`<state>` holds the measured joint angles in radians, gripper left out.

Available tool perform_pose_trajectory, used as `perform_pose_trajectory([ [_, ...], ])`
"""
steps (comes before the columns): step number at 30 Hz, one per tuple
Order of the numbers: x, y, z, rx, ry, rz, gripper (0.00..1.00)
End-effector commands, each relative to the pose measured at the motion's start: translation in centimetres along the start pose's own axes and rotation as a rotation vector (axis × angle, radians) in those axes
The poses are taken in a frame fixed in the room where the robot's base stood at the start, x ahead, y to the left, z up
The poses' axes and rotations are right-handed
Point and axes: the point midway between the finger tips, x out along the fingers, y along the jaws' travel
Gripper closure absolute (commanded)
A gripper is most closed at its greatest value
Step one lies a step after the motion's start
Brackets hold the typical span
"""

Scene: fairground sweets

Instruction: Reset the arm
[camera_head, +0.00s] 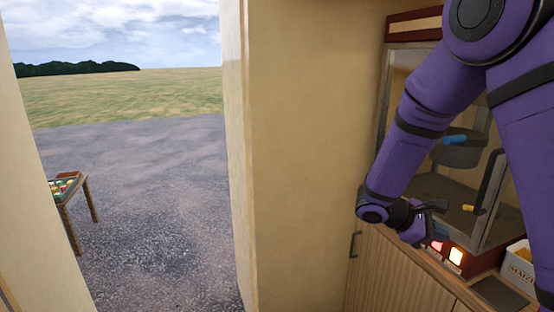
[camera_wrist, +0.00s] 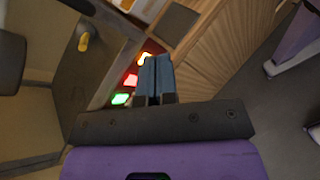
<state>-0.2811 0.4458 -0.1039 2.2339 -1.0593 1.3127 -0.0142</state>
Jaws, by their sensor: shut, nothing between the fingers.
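My gripper (camera_wrist: 156,72) points down in the wrist view, its two fingers together with nothing between them. In the head view my purple arm comes in from the upper right, and my gripper (camera_head: 440,234) hangs in front of a glass-sided machine, near its lit buttons. The machine (camera_head: 480,220) has a metal frame, a dark kettle (camera_head: 458,152) with a blue handle, and a yellow knob (camera_head: 467,208). The arm hides part of the machine.
Lit buttons (camera_head: 456,256) sit on the machine's front, above a wooden cabinet (camera_head: 385,275). A white labelled box (camera_head: 520,266) stands at the right. A beige wall (camera_head: 305,150) is left of the machine. Beyond the doorway is open gravel (camera_head: 150,190) with a small game table (camera_head: 66,188).

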Motion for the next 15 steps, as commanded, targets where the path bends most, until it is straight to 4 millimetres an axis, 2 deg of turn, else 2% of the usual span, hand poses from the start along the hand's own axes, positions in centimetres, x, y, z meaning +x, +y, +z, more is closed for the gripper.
perform_pose_trajectory([
  [1, -0.3, -0.2, 1.5, 0.044, 0.034, -0.037, 1.00],
  [3, -0.6, -0.7, 3.1, 0.098, 0.079, -0.089, 1.00],
  [15, -2.9, -4.4, 11.3, 0.407, 0.356, -0.354, 1.00],
])
